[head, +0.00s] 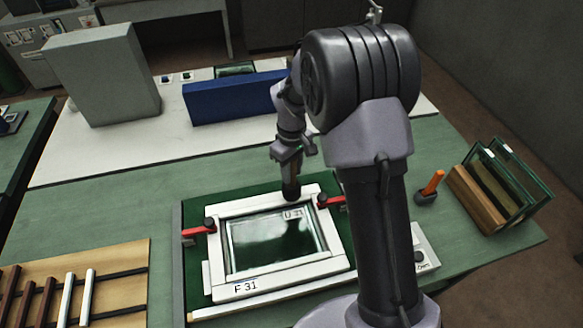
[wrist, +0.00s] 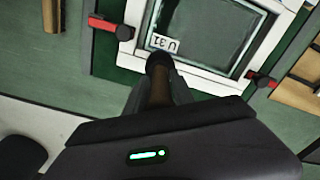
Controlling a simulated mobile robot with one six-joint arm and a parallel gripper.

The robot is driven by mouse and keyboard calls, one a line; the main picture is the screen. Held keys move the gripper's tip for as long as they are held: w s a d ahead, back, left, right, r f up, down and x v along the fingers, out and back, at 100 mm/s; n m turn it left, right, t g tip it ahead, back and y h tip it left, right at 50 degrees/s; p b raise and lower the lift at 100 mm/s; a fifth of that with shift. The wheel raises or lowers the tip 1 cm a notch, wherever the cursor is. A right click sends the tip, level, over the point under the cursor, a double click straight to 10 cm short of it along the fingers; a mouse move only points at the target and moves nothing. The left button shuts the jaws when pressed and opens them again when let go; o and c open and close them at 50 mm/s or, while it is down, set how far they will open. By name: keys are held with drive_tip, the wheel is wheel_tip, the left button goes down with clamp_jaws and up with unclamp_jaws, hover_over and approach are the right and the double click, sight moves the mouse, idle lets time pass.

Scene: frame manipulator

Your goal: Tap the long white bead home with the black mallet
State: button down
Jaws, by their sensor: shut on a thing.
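My gripper (head: 290,165) is shut on the mallet, just beyond the far rail of the white frame (head: 235,292). The mallet's black head (head: 291,192) points down at the far rail near its right end; I cannot tell whether it touches. In the wrist view the brown handle (wrist: 160,92) runs between the fingers to the black head (wrist: 158,62), beside the pane's "U 31" label (wrist: 165,43). The glass pane (head: 270,242) lies inside the frame. White strips edge the pane, but I cannot tell which is the long bead. Two white beads (head: 88,297) lie on the left rack.
Red clamps hold the frame at left (head: 195,232) and right (head: 330,202). The tan rack (head: 125,258) also carries dark strips. An orange-handled tool (head: 432,183) and a wooden pane rack (head: 475,200) stand at right. A blue block (head: 235,97) and grey box (head: 105,75) stand behind.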

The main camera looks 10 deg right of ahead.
drive_tip(key=shift+w+f, duration=0.1)
drive_tip(key=shift+f, duration=0.35)
drive_tip(key=shift+r, duration=0.15)
drive_tip(key=shift+f+b, duration=0.8)
drive_tip(key=shift+f, duration=0.4)
drive_tip(key=shift+r, duration=0.1)
